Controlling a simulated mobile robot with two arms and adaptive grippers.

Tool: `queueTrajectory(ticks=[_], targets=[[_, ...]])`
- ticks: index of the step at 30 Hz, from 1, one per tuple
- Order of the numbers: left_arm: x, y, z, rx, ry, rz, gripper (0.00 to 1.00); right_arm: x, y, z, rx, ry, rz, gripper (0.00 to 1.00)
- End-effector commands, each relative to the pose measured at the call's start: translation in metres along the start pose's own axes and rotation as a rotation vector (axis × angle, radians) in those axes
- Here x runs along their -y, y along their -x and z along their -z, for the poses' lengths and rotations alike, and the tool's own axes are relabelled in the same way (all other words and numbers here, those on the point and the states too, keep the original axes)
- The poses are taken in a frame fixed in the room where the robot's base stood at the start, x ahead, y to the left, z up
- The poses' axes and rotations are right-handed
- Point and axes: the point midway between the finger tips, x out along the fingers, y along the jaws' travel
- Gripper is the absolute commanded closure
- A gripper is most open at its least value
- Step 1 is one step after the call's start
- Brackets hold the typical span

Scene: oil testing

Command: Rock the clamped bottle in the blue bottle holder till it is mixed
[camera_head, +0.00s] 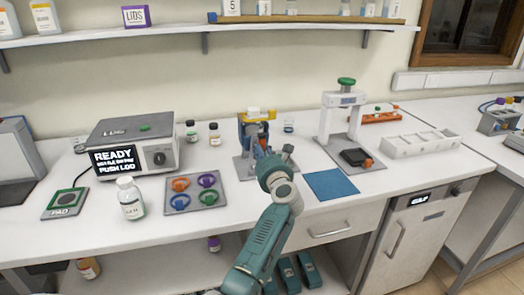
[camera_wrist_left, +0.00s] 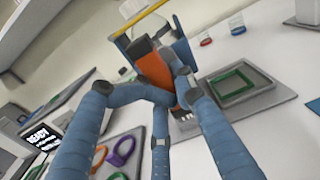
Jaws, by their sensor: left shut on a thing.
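The blue bottle holder (camera_head: 244,135) stands on a grey base plate behind the middle of the bench, with a yellow bar across its top. A white cap (camera_head: 254,111) shows above the bar; the rest of the clamped bottle is mostly hidden. In the left wrist view the holder (camera_wrist_left: 183,50) looks tilted, with an orange handle (camera_wrist_left: 153,68) on its near side. My left gripper (camera_head: 267,154) is at the front of the holder. In the left wrist view its blue fingers (camera_wrist_left: 178,88) close around the orange handle. The liquid cannot be seen. My right gripper is out of view.
A grey unit (camera_head: 115,135) reading READY and a white-capped bottle (camera_head: 130,200) are at left. A tray of coloured rings (camera_head: 195,210) lies left of my arm. A blue mat (camera_head: 331,185) and a white press stand (camera_head: 343,100) are at right.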

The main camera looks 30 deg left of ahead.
Motion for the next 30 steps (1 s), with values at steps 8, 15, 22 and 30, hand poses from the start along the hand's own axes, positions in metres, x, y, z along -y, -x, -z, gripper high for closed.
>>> queueTrajectory(ticks=[8,15,22,30], targets=[[0.009,0.002,-0.017,0.014,-0.112,0.018,1.0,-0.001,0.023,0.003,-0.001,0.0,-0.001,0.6],[0.009,0.002,-0.018,0.015,-0.553,0.016,1.0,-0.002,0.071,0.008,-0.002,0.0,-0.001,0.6],[0.008,0.002,-0.008,0.016,-0.784,0.013,1.0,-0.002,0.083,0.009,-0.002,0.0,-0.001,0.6],[0.006,0.002,-0.003,0.012,-0.786,0.011,1.0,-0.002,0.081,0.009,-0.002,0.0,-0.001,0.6]])
